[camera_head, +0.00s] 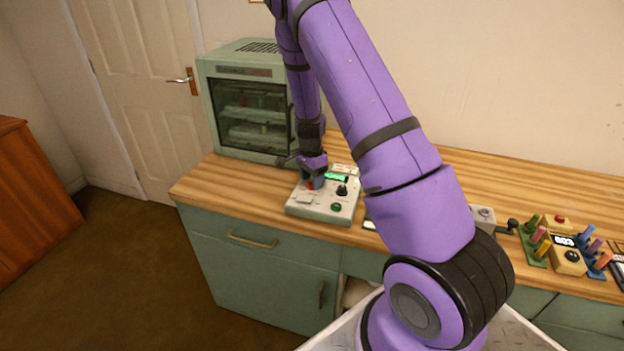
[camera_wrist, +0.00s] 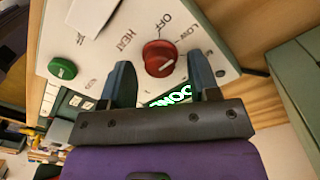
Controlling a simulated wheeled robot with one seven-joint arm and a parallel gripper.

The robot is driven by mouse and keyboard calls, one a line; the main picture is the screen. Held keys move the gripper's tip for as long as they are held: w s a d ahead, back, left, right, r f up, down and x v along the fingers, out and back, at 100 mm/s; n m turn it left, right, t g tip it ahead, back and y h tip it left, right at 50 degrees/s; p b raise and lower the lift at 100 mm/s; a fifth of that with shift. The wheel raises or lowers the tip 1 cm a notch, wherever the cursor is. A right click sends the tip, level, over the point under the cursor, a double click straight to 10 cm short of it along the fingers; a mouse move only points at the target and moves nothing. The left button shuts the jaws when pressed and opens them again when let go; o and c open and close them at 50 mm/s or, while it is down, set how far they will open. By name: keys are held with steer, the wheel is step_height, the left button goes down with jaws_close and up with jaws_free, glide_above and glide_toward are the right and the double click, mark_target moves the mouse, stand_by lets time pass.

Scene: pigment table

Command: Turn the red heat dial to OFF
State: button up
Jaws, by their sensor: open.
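The red heat dial (camera_wrist: 159,58) sits on a pale control panel (camera_wrist: 90,51), beside the printed words HEAT and OFF. Its white mark appears to lie toward the lower right of the wrist view, away from the OFF label. My gripper (camera_wrist: 160,66) is open, with one blue-grey finger on each side of the dial; I cannot tell if either finger touches it. In the head view the panel (camera_head: 305,208) stands on the wooden worktop, with my gripper (camera_head: 313,178) above its back left part and a bit of the red dial (camera_head: 311,185) showing.
The panel also carries a black knob (camera_head: 342,190), a green knob (camera_head: 336,207) and a lit green display (camera_head: 338,177). A green glass-fronted cabinet (camera_head: 245,100) stands behind it. Coloured pieces in racks and a yellow device (camera_head: 568,262) are at the far right.

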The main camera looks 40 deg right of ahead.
steer(key=shift+f, duration=0.2)
steer(key=c, duration=0.9)
steer(key=shift+c, duration=0.2)
steer(key=shift+n, duration=0.3)
steer(key=n, duration=0.8)
steer(key=shift+n, duration=0.3)
